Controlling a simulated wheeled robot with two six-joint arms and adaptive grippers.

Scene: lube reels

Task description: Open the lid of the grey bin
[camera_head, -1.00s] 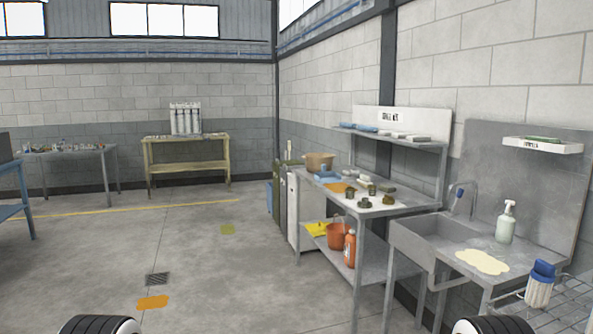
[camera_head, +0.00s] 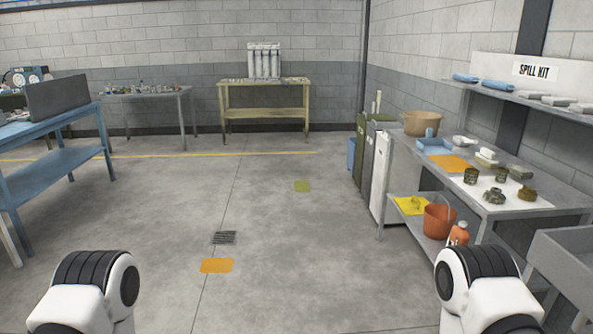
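I cannot make out a grey bin with a lid for certain. Beyond the spill-kit bench stand a tall grey-green container (camera_head: 365,152), a white upright panel (camera_head: 379,178) and a small blue container (camera_head: 351,156), partly hidden behind the grey-green one. Whether any of them has a lid is too small to tell. Parts of both my arms show at the bottom left and bottom right. Neither of my grippers is in the picture.
The steel spill-kit bench (camera_head: 480,213) stands at the right, with a brown tub (camera_head: 422,123) on top and an orange bucket (camera_head: 439,221) below. A sink corner (camera_head: 567,258) is nearest right. A blue table (camera_head: 52,170) stands left. The middle floor is clear.

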